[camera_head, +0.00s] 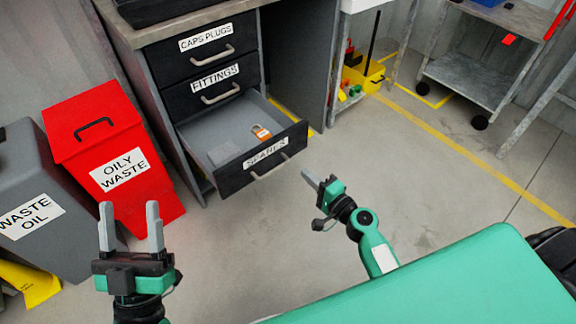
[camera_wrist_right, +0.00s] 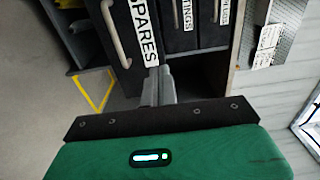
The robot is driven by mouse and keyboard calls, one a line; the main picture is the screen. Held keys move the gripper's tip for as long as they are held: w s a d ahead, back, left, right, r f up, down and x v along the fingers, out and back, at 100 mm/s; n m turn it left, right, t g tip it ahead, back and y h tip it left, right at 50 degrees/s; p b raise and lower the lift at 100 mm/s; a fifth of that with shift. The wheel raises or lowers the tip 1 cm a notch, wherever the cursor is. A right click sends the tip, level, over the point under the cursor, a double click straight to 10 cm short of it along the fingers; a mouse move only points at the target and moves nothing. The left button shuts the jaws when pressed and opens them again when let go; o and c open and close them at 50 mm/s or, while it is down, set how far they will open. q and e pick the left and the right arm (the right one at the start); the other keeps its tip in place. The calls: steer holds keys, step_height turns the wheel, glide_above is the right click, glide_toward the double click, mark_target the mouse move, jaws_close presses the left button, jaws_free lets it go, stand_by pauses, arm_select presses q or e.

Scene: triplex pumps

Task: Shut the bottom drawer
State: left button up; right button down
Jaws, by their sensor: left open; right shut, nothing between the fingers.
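The bottom drawer (camera_head: 264,157), labelled SPARES, is pulled out of the grey cabinet in the head view. An orange padlock and a pale flat item lie inside it. Its front and handle also show in the right wrist view (camera_wrist_right: 115,35). The two drawers above, FITTINGS (camera_head: 215,88) and CAPS PLUGS (camera_head: 205,45), are shut. My right gripper (camera_head: 312,180) is shut and empty, just right of the drawer front and apart from it in the head view. My left gripper (camera_head: 130,218) is open and empty at the lower left, in front of the red bin.
A red OILY WASTE bin (camera_head: 106,138) stands left of the cabinet, beside a grey WASTE OIL bin (camera_head: 42,205). A grey metal cart (camera_head: 482,75) stands at the back right. The concrete floor right of the drawer is clear.

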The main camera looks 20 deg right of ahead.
glide_toward(272, 143)
steer(key=p+x, duration=0.1)
steer(key=x, duration=0.4)
steer(key=shift+w, duration=0.25)
arm_select(q)
steer(key=shift+w+d+f+g, duration=0.2)
steer(key=shift+f+g, duration=0.2)
steer(key=shift+f, duration=0.2)
steer(key=shift+w+d+f+g, duration=0.2)
steer(key=shift+f+g, duration=0.2)
steer(key=shift+f, duration=0.25)
steer(key=shift+w+d+f+g, duration=0.2)
steer(key=shift+f+g, duration=0.2)
steer(key=shift+f, duration=0.2)
arm_select(e)
steer(key=shift+w+a, duration=0.25)
steer(key=shift+w, duration=0.4)
arm_select(q)
steer(key=shift+s, duration=0.1)
